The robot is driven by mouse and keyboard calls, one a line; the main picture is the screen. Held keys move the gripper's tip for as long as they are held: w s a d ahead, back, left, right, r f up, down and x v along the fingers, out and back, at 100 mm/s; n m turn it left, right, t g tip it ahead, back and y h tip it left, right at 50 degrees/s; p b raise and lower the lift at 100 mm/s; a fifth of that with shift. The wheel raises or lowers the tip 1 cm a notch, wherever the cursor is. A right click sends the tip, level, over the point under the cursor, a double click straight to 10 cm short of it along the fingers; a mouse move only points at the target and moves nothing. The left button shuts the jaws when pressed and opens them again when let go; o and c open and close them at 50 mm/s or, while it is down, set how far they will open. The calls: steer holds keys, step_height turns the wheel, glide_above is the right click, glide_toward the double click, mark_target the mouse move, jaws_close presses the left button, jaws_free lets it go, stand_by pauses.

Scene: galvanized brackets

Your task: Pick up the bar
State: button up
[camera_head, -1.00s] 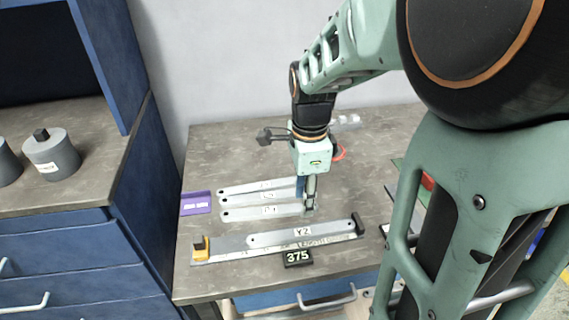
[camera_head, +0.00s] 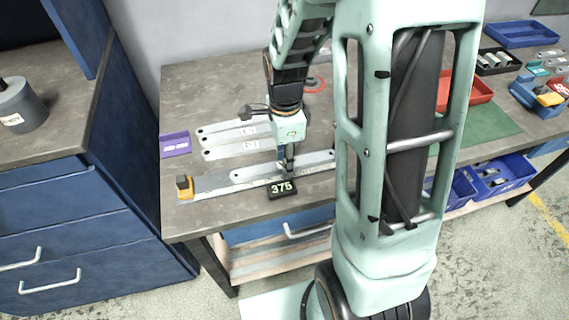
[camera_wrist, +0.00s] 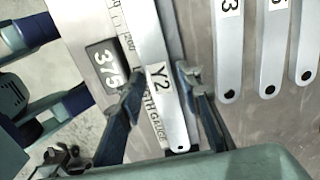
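The bar labelled Y2 (camera_head: 243,174) is a flat grey strip with a hole near its end. It lies along the length gauge (camera_head: 215,190), which has a yellow-and-black end stop (camera_head: 184,187) and a dark 375 display (camera_head: 282,188). My gripper (camera_head: 287,170) is low over the bar, pointing down, and hides part of it. In the wrist view, the fingers of my gripper (camera_wrist: 160,78) are apart, one on each side of the Y2 bar (camera_wrist: 176,128) near its label. I cannot tell whether they touch it.
A red tray (camera_head: 466,88), a green mat (camera_head: 490,124) and blue bins (camera_head: 500,172) are at the right. The table's front-left top is clear. My arm hides the gauge's right end.

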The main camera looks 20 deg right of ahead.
jaws_close()
steer(key=shift+r, duration=0.15)
stand_by(0.4)
